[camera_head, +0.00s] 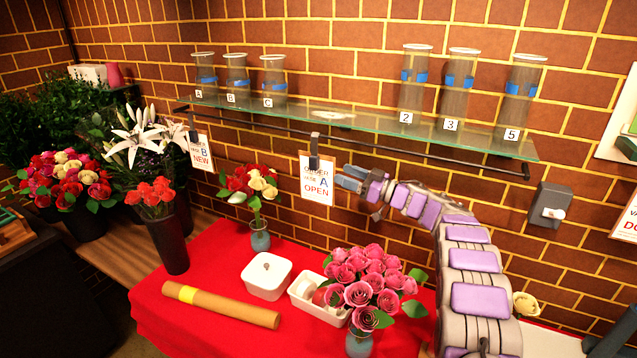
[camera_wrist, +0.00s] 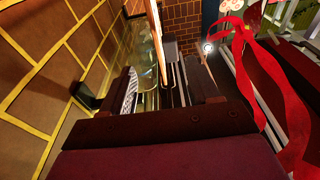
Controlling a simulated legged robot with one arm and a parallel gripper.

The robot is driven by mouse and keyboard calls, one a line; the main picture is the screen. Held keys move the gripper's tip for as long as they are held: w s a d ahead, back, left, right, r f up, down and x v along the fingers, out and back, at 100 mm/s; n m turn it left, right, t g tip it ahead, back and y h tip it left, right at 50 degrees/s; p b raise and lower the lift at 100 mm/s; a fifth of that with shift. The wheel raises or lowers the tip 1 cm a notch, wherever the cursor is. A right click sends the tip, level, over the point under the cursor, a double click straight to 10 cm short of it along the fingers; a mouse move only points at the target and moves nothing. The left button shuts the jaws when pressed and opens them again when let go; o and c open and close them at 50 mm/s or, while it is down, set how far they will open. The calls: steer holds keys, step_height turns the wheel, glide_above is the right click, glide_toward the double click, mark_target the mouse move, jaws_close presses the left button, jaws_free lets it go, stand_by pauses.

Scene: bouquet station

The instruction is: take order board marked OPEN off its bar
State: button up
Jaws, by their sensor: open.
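The white order board marked OPEN (camera_head: 317,181) hangs from the dark bar (camera_head: 430,155) under the glass shelf by a dark clip (camera_head: 314,150). It also reads ORDER and A. My gripper (camera_head: 350,178) is just right of the board, its fingers pointing left at the board's right edge. In the wrist view the gripper (camera_wrist: 166,88) is open, and a thin, pale board edge (camera_wrist: 157,38) stands in line with the gap between the fingers. I cannot tell whether the edge is inside the gap.
A second board marked NEW (camera_head: 201,152) hangs further left. Glass cylinders stand on the shelf (camera_head: 350,117) above. Below, the red-covered table (camera_head: 225,275) holds pink roses (camera_head: 365,280), white containers and a brown tube (camera_head: 220,305). A red ribbon (camera_wrist: 262,80) is right in the wrist view.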

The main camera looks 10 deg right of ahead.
mark_target(319, 166)
steer(key=x, duration=0.2)
steer(key=s+b+x, duration=0.1)
steer(key=x, duration=0.2)
steer(key=a+x, duration=0.1)
steer(key=x, duration=0.2)
steer(key=shift+s, duration=0.15)
steer(key=shift+w+b, duration=0.3)
steer(key=shift+w+d+r, duration=0.15)
steer(key=shift+d+r, duration=0.05)
steer(key=shift+d, duration=0.15)
steer(key=shift+a, duration=0.4)
steer(key=shift+c, duration=0.2)
steer(key=shift+a, duration=0.35)
steer(key=c, duration=0.6)
steer(key=shift+d, duration=0.5)
jaws_close()
